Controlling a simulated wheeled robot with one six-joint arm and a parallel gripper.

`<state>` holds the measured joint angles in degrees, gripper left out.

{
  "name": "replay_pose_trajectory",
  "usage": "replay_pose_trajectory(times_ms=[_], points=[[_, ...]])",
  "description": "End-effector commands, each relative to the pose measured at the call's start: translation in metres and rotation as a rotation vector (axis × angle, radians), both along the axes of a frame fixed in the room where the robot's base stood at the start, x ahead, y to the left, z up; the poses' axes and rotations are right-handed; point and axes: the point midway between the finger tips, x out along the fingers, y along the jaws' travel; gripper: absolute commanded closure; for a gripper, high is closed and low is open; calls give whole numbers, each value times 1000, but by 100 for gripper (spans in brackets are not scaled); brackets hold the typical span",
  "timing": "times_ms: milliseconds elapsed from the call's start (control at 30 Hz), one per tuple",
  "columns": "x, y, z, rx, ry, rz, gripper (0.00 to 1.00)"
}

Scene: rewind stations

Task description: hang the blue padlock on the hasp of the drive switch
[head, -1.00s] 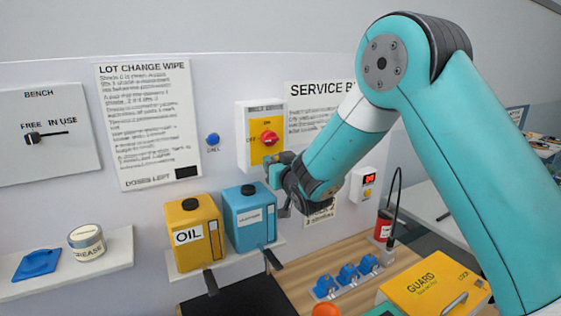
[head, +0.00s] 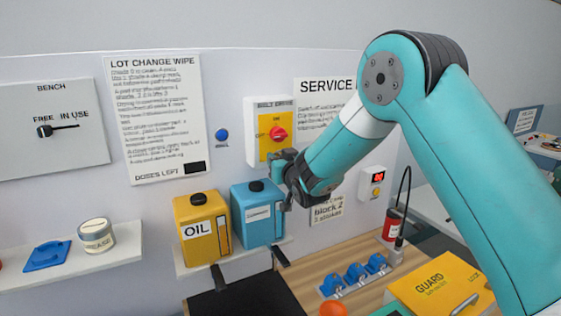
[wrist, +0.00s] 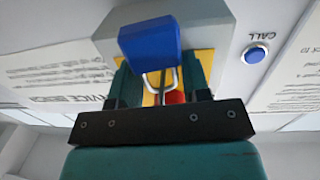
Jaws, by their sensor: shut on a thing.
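The blue padlock (wrist: 150,46) is between the two dark fingers of my gripper (wrist: 162,78) in the wrist view, with its metal shackle toward the palm. In the head view my gripper (head: 284,168) is shut just below the drive switch (head: 253,128), and the padlock cannot be made out there. The switch is a pale box with a yellow plate and a red knob (head: 278,133). In the wrist view its box (wrist: 218,28) lies behind the padlock, with part of the red knob (wrist: 176,97) showing. The hasp cannot be made out clearly.
An oil can (head: 200,235) and a blue can (head: 257,220) stand on a shelf just below and left of my gripper. A blue call button (head: 222,135) is left of the switch. Several blue items (head: 355,275) sit in a rack on the bench, beside a yellow guard (head: 440,290).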

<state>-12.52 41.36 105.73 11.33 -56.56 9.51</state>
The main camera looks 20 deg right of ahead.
Motion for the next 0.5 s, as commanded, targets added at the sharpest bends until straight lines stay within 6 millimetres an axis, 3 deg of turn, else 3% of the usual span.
replay_pose_trajectory(times_ms=[433, 467, 500], points=[[0, 0, 1, 0, -1, 0, 81], [0, 0, 1, 0, -1, 0, 55], [0, 0, 1, 0, -1, 0, 45]])
